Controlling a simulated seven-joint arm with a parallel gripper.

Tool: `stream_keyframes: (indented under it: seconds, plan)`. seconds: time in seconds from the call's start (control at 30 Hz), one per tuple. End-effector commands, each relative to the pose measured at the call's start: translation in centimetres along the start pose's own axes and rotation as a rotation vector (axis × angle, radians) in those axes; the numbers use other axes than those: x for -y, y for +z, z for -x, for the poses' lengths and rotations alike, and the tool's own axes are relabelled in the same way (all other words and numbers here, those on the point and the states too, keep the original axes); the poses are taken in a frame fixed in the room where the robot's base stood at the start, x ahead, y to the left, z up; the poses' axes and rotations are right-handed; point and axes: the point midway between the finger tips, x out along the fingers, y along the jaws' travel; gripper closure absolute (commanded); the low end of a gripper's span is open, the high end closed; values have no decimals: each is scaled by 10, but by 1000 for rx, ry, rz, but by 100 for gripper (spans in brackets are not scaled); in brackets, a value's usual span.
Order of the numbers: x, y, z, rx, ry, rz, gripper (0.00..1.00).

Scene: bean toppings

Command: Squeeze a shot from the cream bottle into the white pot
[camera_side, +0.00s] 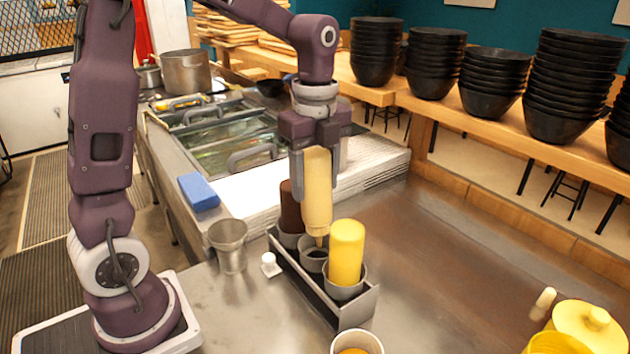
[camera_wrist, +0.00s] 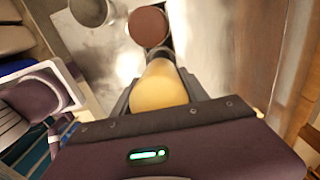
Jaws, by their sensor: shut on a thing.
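The cream bottle (camera_side: 317,190) is held upright, nozzle down, in my gripper (camera_side: 316,190), above the middle cup of the metal rack. My gripper is shut on it, and its nozzle tip is at or just over that cup's opening. In the wrist view the bottle's cream base (camera_wrist: 158,86) sits between my fingers. A white pot (camera_side: 357,343) with yellow contents stands at the bottom edge of the side view, partly cut off. It is in front of the rack, apart from the bottle.
The metal rack (camera_side: 356,310) also holds a yellow bottle (camera_side: 347,252) and a brown bottle (camera_side: 290,208). A metal cup (camera_side: 229,246) and a small white knob-like thing (camera_side: 269,264) stand left of it. The counter between is clear.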

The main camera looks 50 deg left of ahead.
Motion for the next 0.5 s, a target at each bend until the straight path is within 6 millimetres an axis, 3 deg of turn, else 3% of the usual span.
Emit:
stream_keyframes:
  seconds: [0.5]
  plan:
    - [1,0,22,1,-4,0,60]
